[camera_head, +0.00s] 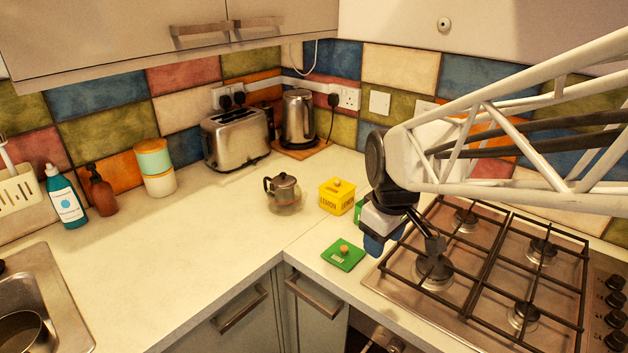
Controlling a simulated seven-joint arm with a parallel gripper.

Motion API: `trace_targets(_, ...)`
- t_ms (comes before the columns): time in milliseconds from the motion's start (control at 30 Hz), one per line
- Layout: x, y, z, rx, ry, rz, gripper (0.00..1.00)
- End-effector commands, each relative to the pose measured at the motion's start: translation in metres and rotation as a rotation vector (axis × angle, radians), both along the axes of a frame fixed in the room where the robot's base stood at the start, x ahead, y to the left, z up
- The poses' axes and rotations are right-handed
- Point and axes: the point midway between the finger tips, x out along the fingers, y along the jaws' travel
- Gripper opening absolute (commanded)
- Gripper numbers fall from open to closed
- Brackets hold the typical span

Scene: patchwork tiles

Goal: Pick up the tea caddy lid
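A green square lid (343,255) with a round wooden knob lies flat on the counter near its front edge, left of the hob. A small part of a green box (358,211) shows behind my arm; the rest of it is hidden. A yellow caddy marked LEMON (337,198), with its own knobbed lid on, stands just left of it. My gripper (381,240), with blue fingers, hangs above and to the right of the green lid, apart from it, near the hob's left edge. The finger gap is not clear from this angle, and I see nothing held.
A gas hob (480,262) with raised black grates lies right of the lid. A glass teapot (284,193) stands left of the yellow caddy. A kettle (298,118) and toaster (236,138) stand at the back. The counter left of the lid is clear.

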Motion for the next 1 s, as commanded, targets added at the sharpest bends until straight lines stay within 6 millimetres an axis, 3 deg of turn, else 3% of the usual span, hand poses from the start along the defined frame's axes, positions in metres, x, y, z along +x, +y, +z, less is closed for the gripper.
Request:
trace_targets(300, 0.077, 0.015, -0.032, -0.038, 0.060, 0.383, 0.50)
trace_targets(600, 0.140, 0.031, -0.073, -0.056, 0.105, 0.734, 0.50)
trace_targets(800, 0.163, 0.038, -0.091, -0.059, 0.121, 0.874, 0.50)
trace_targets(1000, 0.169, 0.039, -0.097, -0.061, 0.125, 0.914, 0.50)
